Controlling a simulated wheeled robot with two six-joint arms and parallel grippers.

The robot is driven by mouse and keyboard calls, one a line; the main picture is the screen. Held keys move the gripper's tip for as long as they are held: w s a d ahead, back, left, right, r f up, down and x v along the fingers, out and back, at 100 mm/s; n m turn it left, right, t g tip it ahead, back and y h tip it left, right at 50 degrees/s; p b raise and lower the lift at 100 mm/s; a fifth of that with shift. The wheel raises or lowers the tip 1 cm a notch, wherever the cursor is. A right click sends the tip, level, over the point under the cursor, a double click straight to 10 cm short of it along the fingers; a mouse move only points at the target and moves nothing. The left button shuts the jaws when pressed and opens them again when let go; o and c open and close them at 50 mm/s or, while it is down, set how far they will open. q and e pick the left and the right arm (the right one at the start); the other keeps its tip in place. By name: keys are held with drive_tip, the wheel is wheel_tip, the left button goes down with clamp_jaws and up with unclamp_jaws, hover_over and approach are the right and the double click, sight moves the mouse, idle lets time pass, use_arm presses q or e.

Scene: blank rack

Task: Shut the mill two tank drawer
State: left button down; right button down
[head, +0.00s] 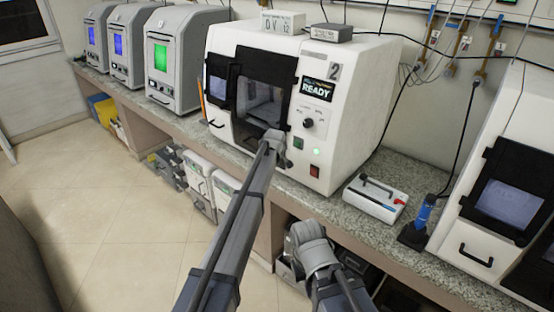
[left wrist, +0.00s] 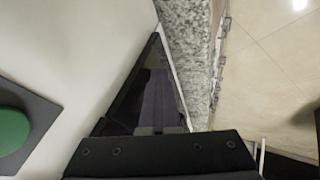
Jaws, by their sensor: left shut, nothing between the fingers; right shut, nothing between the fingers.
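Mill two is the white machine (head: 345,120) marked 2, with READY on its screen. A white front panel with a dark handle, which I take as its tank drawer (head: 222,133), is at its lower left. How far the drawer stands out is hard to tell. My left arm reaches to the mill's front, and its wrist hides part of the dark door. My left gripper (left wrist: 160,103) is shut and empty, close to the mill front by the green button (left wrist: 12,130). My right gripper (head: 306,236) is shut and empty, low before the counter; its fingertips are hard to make out.
The granite counter (head: 420,245) runs along the wall. A small white box with a handle (head: 375,200) and a blue tool on a dark stand (head: 420,222) are to the right. Another mill (head: 490,220) stands farther right. Bins fill the space below. Open floor (head: 110,220) is at left.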

use_arm(q)
drive_tip(key=s+a+r+p, duration=0.2)
drive_tip(key=s+r+p, duration=0.6)
drive_tip(key=s, duration=0.1)
drive_tip(key=s+f+m+g, duration=0.1)
drive_tip(key=s+m, duration=0.3)
drive_tip(key=s, duration=1)
drive_tip(key=s+d+f+m+g, duration=0.1)
drive_tip(key=s+m+g, duration=0.3)
drive_tip(key=s, duration=1.1)
drive_tip(key=s+d+f+m+g+y, duration=0.1)
drive_tip(key=s+m, duration=0.3)
drive_tip(key=s, duration=1.1)
drive_tip(key=shift+s+d+f+m+g, duration=0.2)
drive_tip(key=shift+f+m+g, duration=0.2)
drive_tip(key=shift+f+g, duration=0.5)
